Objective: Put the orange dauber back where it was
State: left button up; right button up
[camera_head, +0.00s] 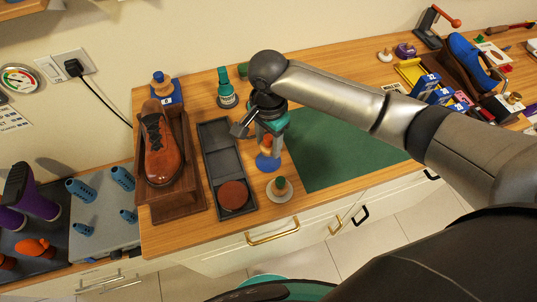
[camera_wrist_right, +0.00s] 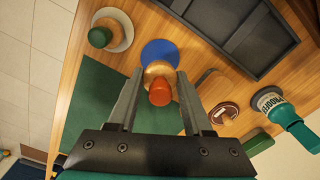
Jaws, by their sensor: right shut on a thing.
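The orange dauber (camera_head: 267,142) has an orange knob on a round wooden body. It stands over a blue disc (camera_head: 268,163) on the counter, right of the dark grey tray (camera_head: 241,160). My right gripper (camera_head: 269,134) points down and is shut on the dauber. In the right wrist view the orange dauber (camera_wrist_right: 160,94) is between the two fingers of the right gripper (camera_wrist_right: 160,78), with the blue disc (camera_wrist_right: 160,50) just beyond. I cannot tell whether the dauber touches the disc. My left gripper is not in view.
A green-knobbed dauber (camera_head: 281,187) stands on a pale disc close in front. A green bottle (camera_head: 226,88) stands behind the tray, and a brown shoe (camera_head: 161,145) on a wooden stand is left. The green mat (camera_head: 335,150) is bare to the right.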

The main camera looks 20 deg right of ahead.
aim_at(268, 137)
notch_tip(268, 137, down, 4)
jog(key=shift+f+b, duration=0.15)
jog(key=shift+b, duration=0.35)
jog(key=shift+f, duration=0.25)
jog(key=shift+f, duration=0.1)
jog(key=o, duration=1.2)
jog(key=shift+r, duration=0.2)
notch_tip(268, 137, up, 12)
jog(key=p, duration=0.2)
jog(key=shift+p, duration=0.4)
jog(key=shift+f, duration=0.1)
